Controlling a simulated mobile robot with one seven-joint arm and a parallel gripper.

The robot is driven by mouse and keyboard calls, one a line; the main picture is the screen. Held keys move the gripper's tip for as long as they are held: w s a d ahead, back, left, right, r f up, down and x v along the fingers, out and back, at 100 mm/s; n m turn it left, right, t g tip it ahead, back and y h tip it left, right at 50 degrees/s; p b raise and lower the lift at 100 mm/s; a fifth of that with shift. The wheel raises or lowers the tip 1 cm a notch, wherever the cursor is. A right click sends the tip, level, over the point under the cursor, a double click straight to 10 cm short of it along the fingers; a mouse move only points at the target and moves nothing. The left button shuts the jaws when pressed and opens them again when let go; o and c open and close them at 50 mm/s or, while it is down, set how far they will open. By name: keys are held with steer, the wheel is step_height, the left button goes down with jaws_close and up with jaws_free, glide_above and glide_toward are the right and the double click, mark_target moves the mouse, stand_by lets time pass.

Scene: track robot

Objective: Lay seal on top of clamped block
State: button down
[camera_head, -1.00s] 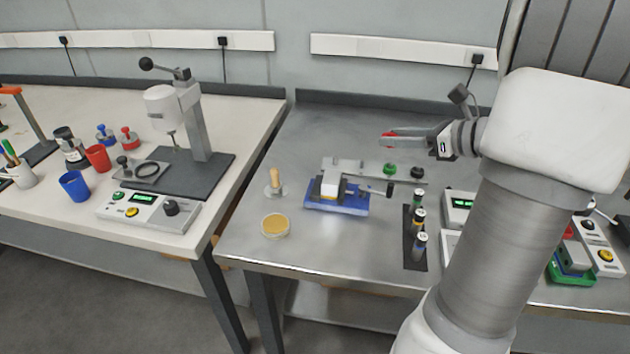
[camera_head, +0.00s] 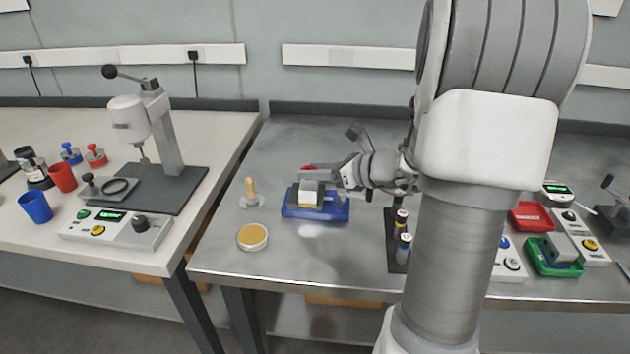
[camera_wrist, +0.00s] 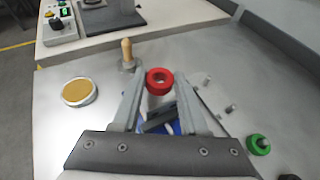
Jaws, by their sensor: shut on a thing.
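My gripper (camera_head: 318,173) is shut on the seal, a red ring (camera_wrist: 160,81) held at the fingertips in the wrist view. In the head view the seal (camera_head: 307,167) shows as a small red patch just above and behind the clamped block. The clamped block (camera_head: 309,191), white with a yellowish lower edge, sits in a blue vise (camera_head: 318,214) on the metal table. In the wrist view the blue vise (camera_wrist: 172,127) lies below and between my fingers, and the block is mostly hidden. The seal appears apart from the block.
A wooden-handled tool (camera_head: 251,191) and a yellow-topped round dish (camera_head: 253,237) stand left of the vise. Dark-topped cylinders (camera_head: 402,247) in a rack stand to its right. A green knob (camera_wrist: 259,144) is right of my gripper. The table front is clear.

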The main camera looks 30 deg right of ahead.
steer(key=shift+f, duration=0.95)
steer(key=shift+f, duration=0.1)
steer(key=shift+f+b, duration=0.15)
steer(key=shift+b, duration=0.2)
steer(key=shift+c, duration=2.2)
jaws_free()
steer(key=shift+r, duration=0.2)
steer(key=shift+s+r+p, duration=0.1)
steer(key=shift+r+p, duration=0.15)
steer(key=shift+p, duration=0.1)
steer(key=p+v, duration=0.2)
steer(key=v, duration=0.9)
steer(key=shift+s+d+p, duration=0.2)
steer(key=shift+s+p, duration=0.1)
steer(key=shift+s, duration=0.05)
